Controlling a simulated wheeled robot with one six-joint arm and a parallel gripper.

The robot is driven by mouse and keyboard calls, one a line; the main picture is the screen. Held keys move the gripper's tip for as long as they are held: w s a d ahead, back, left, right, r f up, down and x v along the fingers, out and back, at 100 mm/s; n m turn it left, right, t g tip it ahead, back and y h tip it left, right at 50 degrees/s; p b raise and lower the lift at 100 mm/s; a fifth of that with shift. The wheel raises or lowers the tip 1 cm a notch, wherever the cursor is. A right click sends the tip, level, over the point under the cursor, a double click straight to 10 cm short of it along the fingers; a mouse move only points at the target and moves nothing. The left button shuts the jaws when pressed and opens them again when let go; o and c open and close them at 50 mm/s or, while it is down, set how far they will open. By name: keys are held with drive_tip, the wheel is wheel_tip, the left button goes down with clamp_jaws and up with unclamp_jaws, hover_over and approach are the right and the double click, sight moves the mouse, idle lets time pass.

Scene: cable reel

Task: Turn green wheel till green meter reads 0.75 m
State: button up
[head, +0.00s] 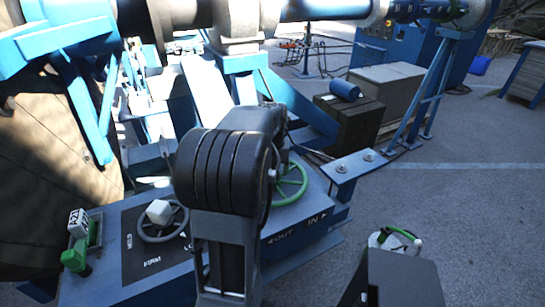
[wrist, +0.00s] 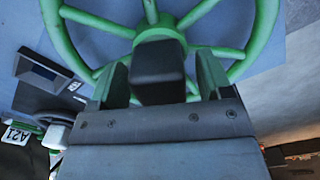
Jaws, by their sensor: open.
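The green wheel (head: 304,181) stands on the blue control panel, partly hidden behind my arm in the head view. Its rim (wrist: 54,28) and spokes fill the upper part of the wrist view. My gripper (wrist: 160,78) is open at the wheel, with a finger on each side of a dark block (wrist: 158,68) by the hub. Whether the fingers touch the block or a spoke, I cannot tell. A small dark display (wrist: 43,70) shows left of the wheel in the wrist view. No reading is legible on it, and I cannot tell whether it is the green meter.
A grey wheel with a white knob (head: 159,211) and a green lever (head: 75,257) are on the panel's left. OUT and IN labels (head: 300,229) lie in front of the green wheel. A blue bracket plate (head: 345,171) juts out at right. Open floor lies further right.

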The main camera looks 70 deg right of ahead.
wheel_tip(320, 180, up, 14)
drive_tip(key=shift+f, duration=0.25)
idle(0.4)
